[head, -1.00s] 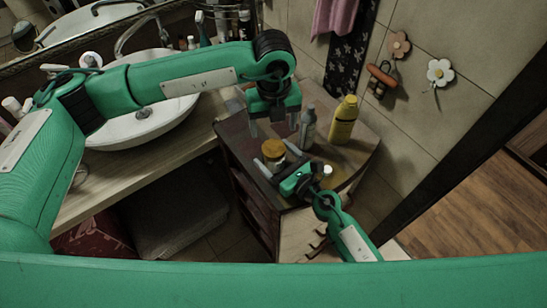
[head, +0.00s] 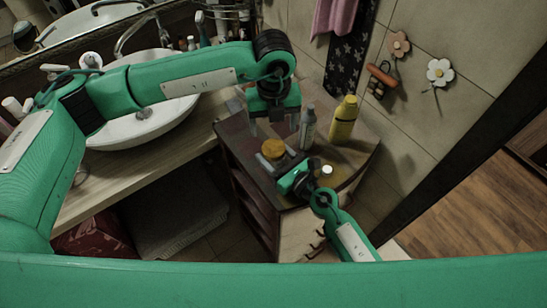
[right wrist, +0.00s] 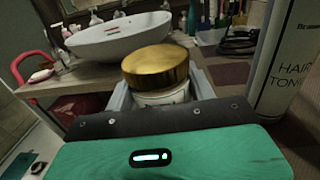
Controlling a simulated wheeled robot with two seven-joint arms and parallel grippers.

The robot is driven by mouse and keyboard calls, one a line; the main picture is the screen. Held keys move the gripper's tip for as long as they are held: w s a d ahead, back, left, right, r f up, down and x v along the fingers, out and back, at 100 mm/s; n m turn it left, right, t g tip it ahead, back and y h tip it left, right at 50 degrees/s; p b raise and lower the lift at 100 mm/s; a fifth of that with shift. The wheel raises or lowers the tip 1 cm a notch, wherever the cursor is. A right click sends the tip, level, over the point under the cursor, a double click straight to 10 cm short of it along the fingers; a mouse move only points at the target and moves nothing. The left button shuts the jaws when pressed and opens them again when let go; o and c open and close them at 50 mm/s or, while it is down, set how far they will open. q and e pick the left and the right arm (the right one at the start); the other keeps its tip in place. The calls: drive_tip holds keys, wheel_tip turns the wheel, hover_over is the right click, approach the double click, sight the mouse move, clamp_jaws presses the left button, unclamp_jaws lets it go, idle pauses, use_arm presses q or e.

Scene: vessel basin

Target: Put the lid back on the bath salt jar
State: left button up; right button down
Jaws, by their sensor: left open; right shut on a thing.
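The bath salt jar (right wrist: 160,98) has a pale body, seen in the right wrist view between my right gripper's fingers. A round gold lid (right wrist: 155,66) is on top of it and hides its mouth; I cannot tell whether it is fully seated. In the head view the gold lid (head: 273,149) shows at the cabinet top's front left. My right gripper (head: 283,169) is shut on the jar's body below the lid. My left gripper (head: 271,126) is open and empty, pointing down above and behind the jar.
A grey bottle (head: 308,127) and a yellow bottle (head: 343,120) stand behind the jar on the cabinet top (head: 236,133). A small white thing (head: 327,170) and a yellowish round patch are right of my right gripper. The basin (head: 150,120) is at left.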

sight(274, 147)
use_arm(q)
drive_tip(key=m, duration=0.3)
drive_tip(key=shift+m, duration=0.4)
drive_tip(key=m, duration=0.4)
drive_tip(key=shift+m, duration=0.3)
drive_tip(key=shift+f, duration=0.1)
drive_tip(key=shift+f, duration=3.95)
drive_tip(key=shift+c, duration=0.4)
